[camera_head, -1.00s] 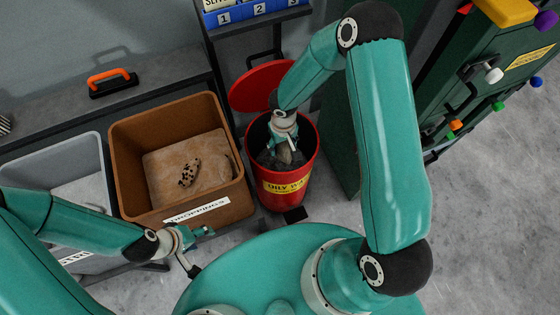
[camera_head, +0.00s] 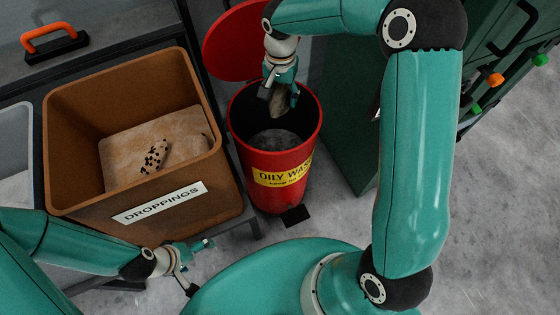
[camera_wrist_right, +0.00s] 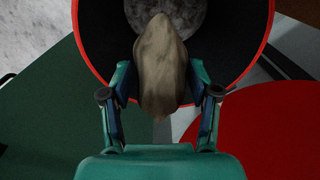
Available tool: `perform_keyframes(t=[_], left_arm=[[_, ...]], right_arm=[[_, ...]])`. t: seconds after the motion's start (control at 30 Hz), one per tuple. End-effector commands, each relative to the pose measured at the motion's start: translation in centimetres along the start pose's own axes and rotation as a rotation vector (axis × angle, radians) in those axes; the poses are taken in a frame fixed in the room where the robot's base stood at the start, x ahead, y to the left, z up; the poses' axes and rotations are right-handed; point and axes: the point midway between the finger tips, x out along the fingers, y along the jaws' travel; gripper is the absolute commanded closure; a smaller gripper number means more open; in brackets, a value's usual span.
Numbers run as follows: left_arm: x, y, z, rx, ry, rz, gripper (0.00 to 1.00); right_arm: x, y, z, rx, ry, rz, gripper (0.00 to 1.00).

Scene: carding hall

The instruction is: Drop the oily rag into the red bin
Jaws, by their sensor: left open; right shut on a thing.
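The red bin (camera_head: 272,178) stands in the middle of the head view, with a yellow label reading "OILY WASTE". Its round red lid (camera_head: 235,42) is tipped open behind it. Dark grey stuff lies at its bottom. My right gripper (camera_head: 280,100) is at the bin's far rim, shut on the oily rag (camera_head: 277,103), a brownish-grey bundle. In the right wrist view the rag (camera_wrist_right: 160,70) hangs between the fingers, in front of the bin's open mouth (camera_wrist_right: 258,60). My left gripper (camera_head: 202,265) is open and empty, low in front of the brown box.
A brown box (camera_head: 225,190) labelled "DROPPINGS" stands left of the bin, with a black-spotted pale lump (camera_head: 155,157) on the material inside. A grey bin (camera_head: 14,150) is at the left edge. A green cabinet (camera_head: 350,120) stands close on the right.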

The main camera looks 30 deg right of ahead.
Motion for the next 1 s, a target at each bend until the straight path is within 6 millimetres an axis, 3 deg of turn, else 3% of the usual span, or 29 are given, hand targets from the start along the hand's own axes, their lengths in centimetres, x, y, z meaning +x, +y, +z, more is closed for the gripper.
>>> perform_keyframes(t=[0.03,0.27,0.7,1.0], left_arm=[[0.8,-0.3,0.0,0.000,0.001,0.000,0.00],[1.6,-0.6,0.0,0.000,0.001,0.000,0.00],[4.8,-1.7,-0.1,0.000,0.000,0.000,0.00],[5.0,-1.8,-0.1,0.000,0.000,0.000,0.00]], right_arm=[[0.4,0.0,0.0,0.012,0.001,0.000,0.75],[1.0,0.0,0.1,0.029,0.000,0.001,0.75],[5.5,0.0,0.0,0.027,0.001,0.001,0.75],[6.0,0.0,0.0,0.027,0.001,0.001,0.75]])
